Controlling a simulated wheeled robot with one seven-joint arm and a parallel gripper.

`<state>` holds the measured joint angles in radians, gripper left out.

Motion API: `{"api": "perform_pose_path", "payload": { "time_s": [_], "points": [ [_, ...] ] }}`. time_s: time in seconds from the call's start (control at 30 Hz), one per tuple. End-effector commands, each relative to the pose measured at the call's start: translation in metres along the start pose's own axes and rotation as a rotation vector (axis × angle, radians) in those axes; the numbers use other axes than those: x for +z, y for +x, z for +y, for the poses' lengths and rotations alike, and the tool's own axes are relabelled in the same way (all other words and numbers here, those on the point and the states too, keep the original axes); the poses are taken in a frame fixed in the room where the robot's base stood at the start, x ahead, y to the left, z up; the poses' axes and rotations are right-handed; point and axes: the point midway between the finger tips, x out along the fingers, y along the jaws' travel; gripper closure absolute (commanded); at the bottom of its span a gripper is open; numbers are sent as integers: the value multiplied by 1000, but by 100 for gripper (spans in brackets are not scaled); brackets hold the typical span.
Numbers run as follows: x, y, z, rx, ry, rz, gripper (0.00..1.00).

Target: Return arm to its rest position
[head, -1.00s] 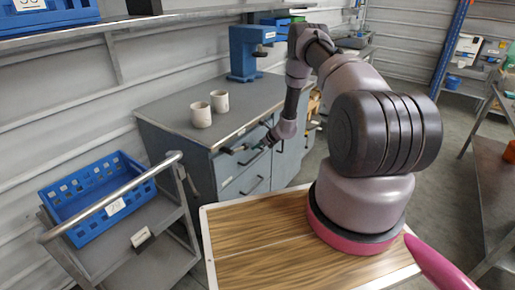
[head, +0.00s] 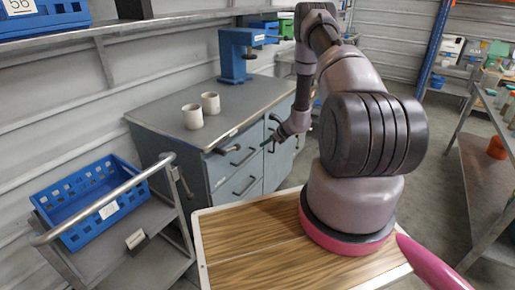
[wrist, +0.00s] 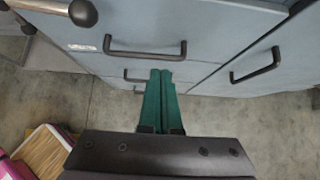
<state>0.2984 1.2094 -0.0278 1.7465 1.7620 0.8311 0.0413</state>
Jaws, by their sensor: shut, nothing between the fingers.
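My arm rises from its pink-ringed base and folds over, with the forearm hanging down in front of the grey-blue drawer cabinet (head: 235,178). My gripper (head: 268,147) is at the cabinet's front, near its right side, in the head view. In the wrist view my gripper (wrist: 161,72) shows two green fingers side by side, shut and empty. They point toward the drawer fronts, below a black drawer handle (wrist: 145,51). I cannot tell the exact gap between fingertips and cabinet.
Two pale cups (head: 193,116) and a blue vise-like machine (head: 237,55) stand on the cabinet top. A trolley with a blue crate (head: 92,199) is at the left. A shelf with an orange item (head: 497,148) is at the right.

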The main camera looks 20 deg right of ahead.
Motion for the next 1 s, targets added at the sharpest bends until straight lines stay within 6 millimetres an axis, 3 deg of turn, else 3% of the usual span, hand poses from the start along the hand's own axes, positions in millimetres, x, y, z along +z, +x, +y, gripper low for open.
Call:
{"api": "perform_pose_path", "payload": {
  "time_s": [0.1, 0.3, 0.4, 0.47, 0.67, 0.8, 1.0],
  "points": [
    [0, -13, 0, 0, 0, 1, 100],
    [1, -20, 0, 0, -3, 0, 100],
    [15, -27, 1, 8, -34, -8, 100],
    [35, -37, 3, 19, -78, -18, 100],
    [134, -102, 26, 80, -342, -63, 100],
    [195, -156, 57, 123, -553, -81, 100],
    [257, -237, 110, 168, -854, -86, 100]
  ]
}}
